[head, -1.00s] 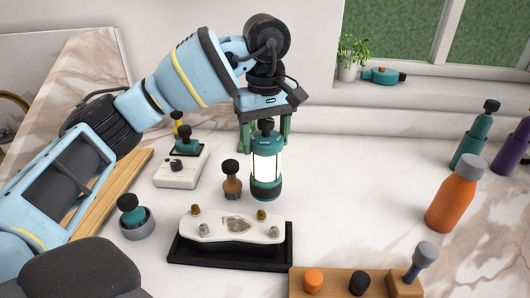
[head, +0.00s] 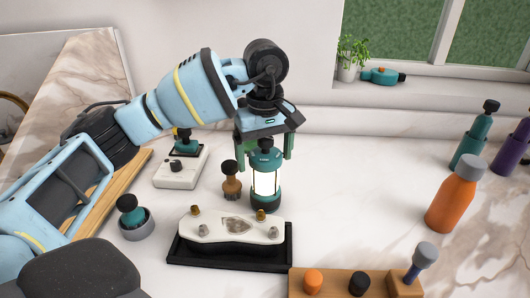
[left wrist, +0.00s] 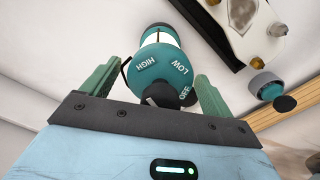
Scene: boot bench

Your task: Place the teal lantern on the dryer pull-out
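The teal lantern (head: 264,183), with a lit white middle and black base, stands upright behind the right end of a black tray (head: 280,258). It appears to rest on the white surface. In the left wrist view its teal cap (left wrist: 160,66) shows LOW, HIGH and OFF marks. My left gripper (head: 266,151) is just above the lantern, with its green fingers on either side of the cap. The fingers look spread, with a small gap on the left side. I cannot pick out the dryer pull-out for certain. My right gripper is not in view.
The black tray bears a pale plate (head: 232,228) with several knobs. A brown-and-black bottle (head: 231,182) stands close left of the lantern. A wooden block (head: 334,284) with knobs is at the front, an orange bottle (head: 452,205) at the right. The surface between lantern and orange bottle is clear.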

